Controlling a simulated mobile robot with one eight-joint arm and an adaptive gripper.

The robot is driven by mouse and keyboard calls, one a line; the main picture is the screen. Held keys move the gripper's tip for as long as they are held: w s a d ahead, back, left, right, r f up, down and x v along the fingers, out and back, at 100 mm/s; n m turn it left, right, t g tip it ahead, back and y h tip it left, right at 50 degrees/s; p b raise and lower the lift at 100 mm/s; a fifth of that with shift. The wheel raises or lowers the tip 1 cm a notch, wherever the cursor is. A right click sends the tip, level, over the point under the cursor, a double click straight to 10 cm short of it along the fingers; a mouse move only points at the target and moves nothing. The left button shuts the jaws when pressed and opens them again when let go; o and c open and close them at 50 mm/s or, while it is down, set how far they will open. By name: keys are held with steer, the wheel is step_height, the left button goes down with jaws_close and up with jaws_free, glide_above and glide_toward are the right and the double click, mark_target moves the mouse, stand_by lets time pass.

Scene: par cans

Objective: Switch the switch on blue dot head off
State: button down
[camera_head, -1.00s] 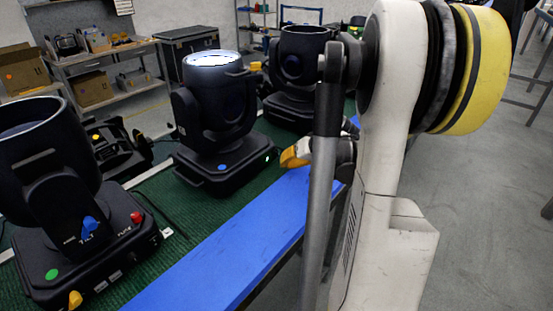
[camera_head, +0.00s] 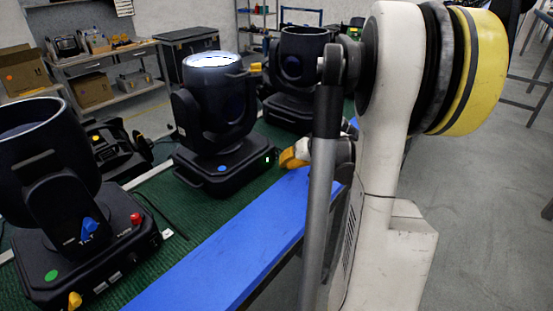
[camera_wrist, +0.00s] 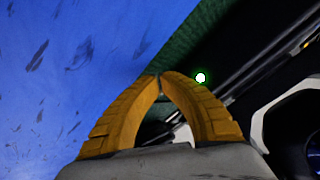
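The blue dot head (camera_head: 213,105) is a black moving-head lamp with a bright lit top, standing upright on the green mat. The blue dot (camera_head: 221,168) is on the front of its base. A small glowing white spot, which looks like its switch (camera_head: 268,158), is at the right end of the base. It also shows in the wrist view as a white spot with a green halo (camera_wrist: 200,77). My gripper (camera_head: 284,157) has yellow fingers and is just right of that spot, apart from it. In the wrist view its fingertips (camera_wrist: 160,77) meet, with nothing seen between them.
A green dot head (camera_head: 60,215) stands front left with a red button and blue and yellow knobs. Another black head (camera_head: 299,70) stands behind. A blue strip (camera_head: 235,255) runs along the table's front edge below my gripper. Cables lie on the green mat.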

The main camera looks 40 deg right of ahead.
steer(key=shift+w, duration=0.1)
stand_by(0.5)
steer(key=shift+w, duration=0.3)
steer(key=shift+w+f, duration=0.1)
steer(key=shift+w, duration=0.25)
stand_by(0.6)
steer(key=shift+s, duration=0.15)
steer(key=shift+s, duration=0.6)
steer(key=shift+s+d+r, duration=0.1)
steer(key=shift+s+r, duration=0.05)
steer(key=shift+s, duration=0.7)
steer(key=shift+s+d+r, duration=0.1)
steer(key=shift+s+r, duration=0.05)
steer(key=shift+s, duration=0.65)
steer(key=shift+s+d+r, duration=0.1)
steer(key=shift+s+r, duration=0.05)
steer(key=shift+s, duration=0.7)
steer(key=shift+a, duration=0.1)
